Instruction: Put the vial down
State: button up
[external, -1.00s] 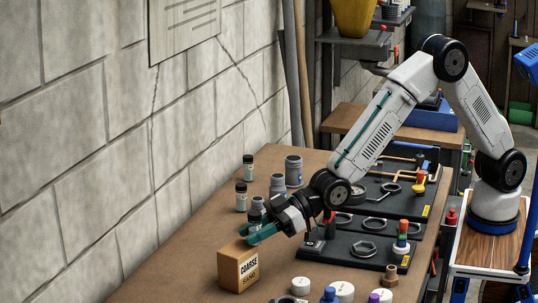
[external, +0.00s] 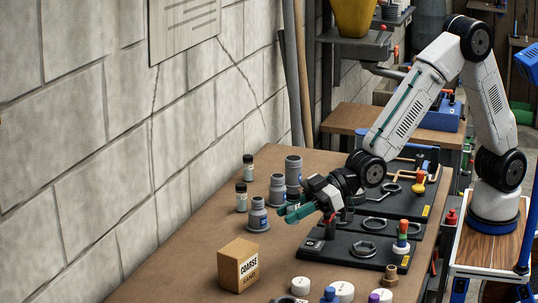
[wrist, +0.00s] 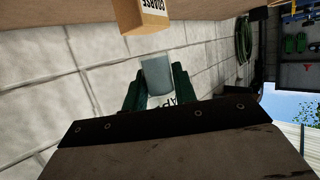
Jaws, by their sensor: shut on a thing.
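My gripper (external: 294,210) has teal fingers and is raised above the table, at the left edge of the black racks. In the wrist view its fingers (wrist: 157,88) are shut on a grey cylindrical vial (wrist: 157,74). Dark lettering on a pale patch shows low between the fingers. In the external view the fingers mostly hide the vial, so I cannot tell its tilt there. The brown table (external: 190,268) lies below, and the held vial looks clear of it.
A "coarse sand" box (external: 238,266) stands at the front left. Grey bottles (external: 258,215) and small black-capped vials (external: 241,198) stand left of my gripper. Black racks (external: 350,248) with rings lie to the right. White-lidded jars (external: 341,291) are in front.

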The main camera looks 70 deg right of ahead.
jog(key=s+d, duration=0.3)
jog(key=s, duration=0.2)
send_over(238, 247)
jog(key=shift+s+f, duration=0.25)
jog(key=shift+w+a+f, duration=0.1)
jog(key=shift+w+f, duration=0.05)
jog(key=shift+f, duration=0.75)
jog(key=shift+w+f, duration=0.1)
jog(key=shift+f, duration=0.8)
jog(key=shift+f, duration=0.15)
jog(key=o, duration=1)
jog(key=shift+o, duration=0.2)
